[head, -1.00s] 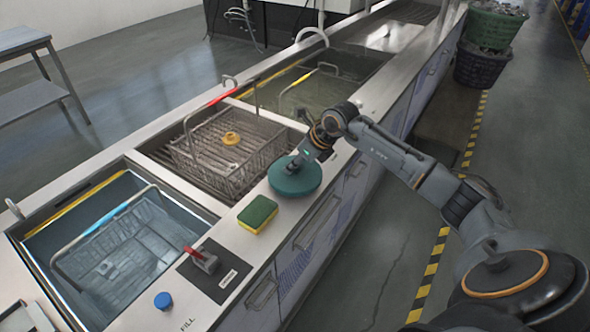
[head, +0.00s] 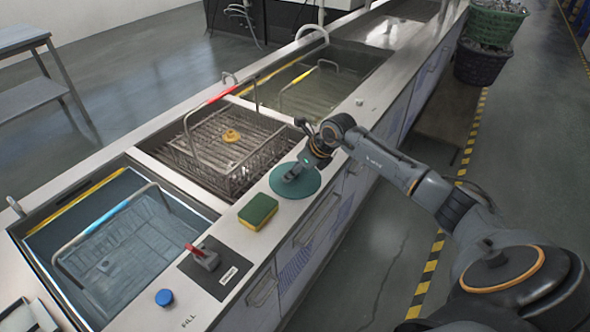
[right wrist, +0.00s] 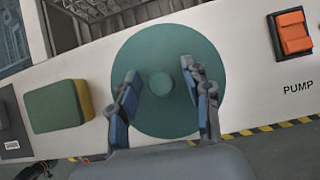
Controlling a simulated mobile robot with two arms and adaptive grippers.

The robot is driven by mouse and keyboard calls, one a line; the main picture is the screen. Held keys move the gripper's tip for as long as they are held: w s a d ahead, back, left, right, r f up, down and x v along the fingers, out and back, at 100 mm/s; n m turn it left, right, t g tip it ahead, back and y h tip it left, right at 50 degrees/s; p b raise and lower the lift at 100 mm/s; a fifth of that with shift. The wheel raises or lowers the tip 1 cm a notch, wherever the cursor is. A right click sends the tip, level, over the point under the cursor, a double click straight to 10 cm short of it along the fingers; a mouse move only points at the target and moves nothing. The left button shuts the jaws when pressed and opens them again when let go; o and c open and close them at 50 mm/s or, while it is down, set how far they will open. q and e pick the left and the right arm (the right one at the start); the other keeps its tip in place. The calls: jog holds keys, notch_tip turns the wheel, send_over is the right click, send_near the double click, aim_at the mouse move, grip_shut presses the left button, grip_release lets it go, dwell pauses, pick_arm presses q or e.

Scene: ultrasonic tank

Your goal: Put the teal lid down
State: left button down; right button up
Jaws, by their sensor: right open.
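The teal lid (head: 310,186) is a round disc lying on the steel counter ledge, in front of the middle tank. In the right wrist view the teal lid (right wrist: 165,48) shows its small round knob (right wrist: 161,84) near the centre. My right gripper (head: 291,177) is just above the lid. In the right wrist view my right gripper (right wrist: 158,76) is open, with its fingers on either side of the knob and a gap to it. The lid's front edge hangs close to or over the ledge's front edge. My left gripper is out of view.
A green and yellow sponge (head: 258,212) lies left of the lid. A red lever (head: 203,257) and a blue knob (head: 164,298) sit further left. An orange PUMP switch (right wrist: 292,32) is to the lid's right. The middle tank holds a wire basket (head: 213,172) with a red handle.

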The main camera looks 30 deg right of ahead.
jog(key=b+v, duration=0.2)
jog(key=v, duration=1)
jog(key=shift+a+r, duration=0.1)
